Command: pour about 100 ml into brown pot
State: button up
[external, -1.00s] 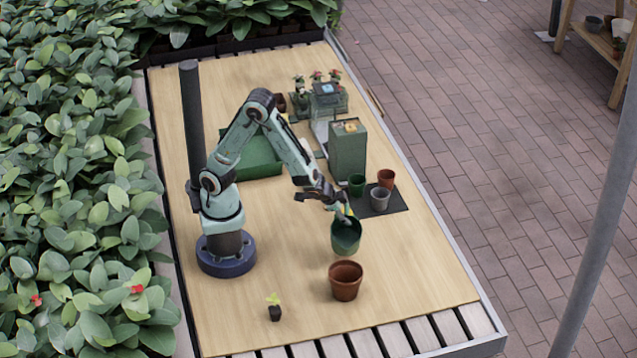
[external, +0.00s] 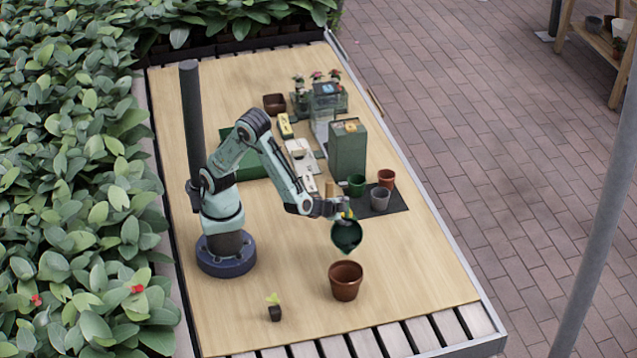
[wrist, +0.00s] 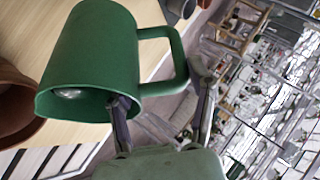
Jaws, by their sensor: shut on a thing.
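My gripper (external: 343,214) is shut on the handle of a green jug (external: 346,236). The jug is tilted, its mouth turned toward the front, and it hangs above the table just behind and above the brown pot (external: 346,282). The pot stands upright on the wooden table. In the wrist view the green jug (wrist: 95,55) fills the upper left, with my gripper's fingers (wrist: 162,105) at its handle. A small shiny spot shows inside its mouth. Part of the brown pot (wrist: 15,105) shows at the left edge. No stream shows, and the pot's contents are not clear.
A small seedling (external: 274,308) stands left of the brown pot. A dark mat (external: 395,203) holds small green, grey and brown pots behind the jug. A green box (external: 347,148) and a green tray (external: 255,165) stand farther back. The table's front is mostly clear.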

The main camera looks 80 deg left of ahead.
jog(key=shift+d+r+y, duration=0.35)
jog(key=shift+r+y, duration=0.05)
jog(key=shift+s+d+r, duration=0.1)
jog(key=shift+d+r, duration=0.1)
jog(key=shift+d+r+t+y, duration=0.1)
jog(key=shift+r+t+y, duration=0.1)
jog(key=shift+t+y, duration=0.15)
jog(key=shift+s+d+r+m+t+y+p, duration=0.25)
jog(key=shift+d+r+y+p, duration=0.1)
jog(key=shift+d+y+p, duration=0.15)
jog(key=shift+s+d+r+m+t+y+p, duration=0.1)
jog(key=shift+d+r+m+t+y+p, duration=0.15)
jog(key=shift+d+r+y+p, duration=0.15)
dwell(1.7)
jog(key=a+f+g+h, duration=0.1)
jog(key=a+f+h, duration=0.1)
jog(key=w+a+f+n+g+h, duration=0.1)
jog(key=a+h, duration=0.1)
jog(key=shift+f, duration=0.35)
jog(key=shift+w+f, duration=0.1)
jog(key=shift+f, duration=0.05)
jog(key=shift+w+a+f+n+g+h, duration=0.2)
jog(key=shift+a+f+n+g+h, duration=0.15)
jog(key=shift+a+f+h, duration=0.25)
jog(key=shift+a, duration=0.15)
dwell(1.0)
